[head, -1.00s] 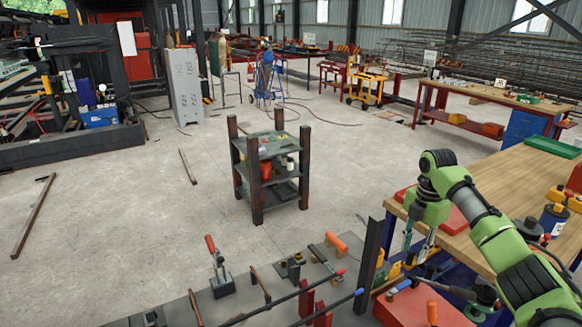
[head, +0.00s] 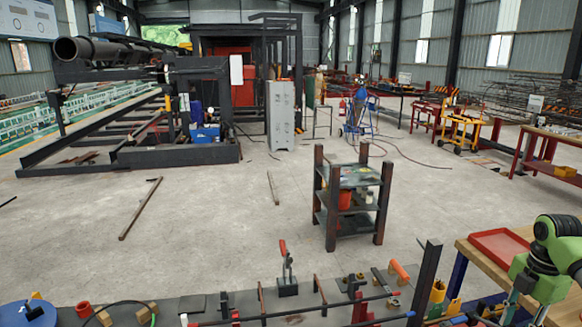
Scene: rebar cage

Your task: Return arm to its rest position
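My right arm, green with dark joints, comes in at the lower right edge of the head view. My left arm and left gripper are not in view.
A near table (head: 190,305) with clamps, rods and tools runs along the bottom. A dark upright post (head: 425,280) stands at its right end. A dark shelf cart (head: 352,210) stands beyond it. The concrete floor (head: 80,230) is mostly clear, with a few loose bars.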

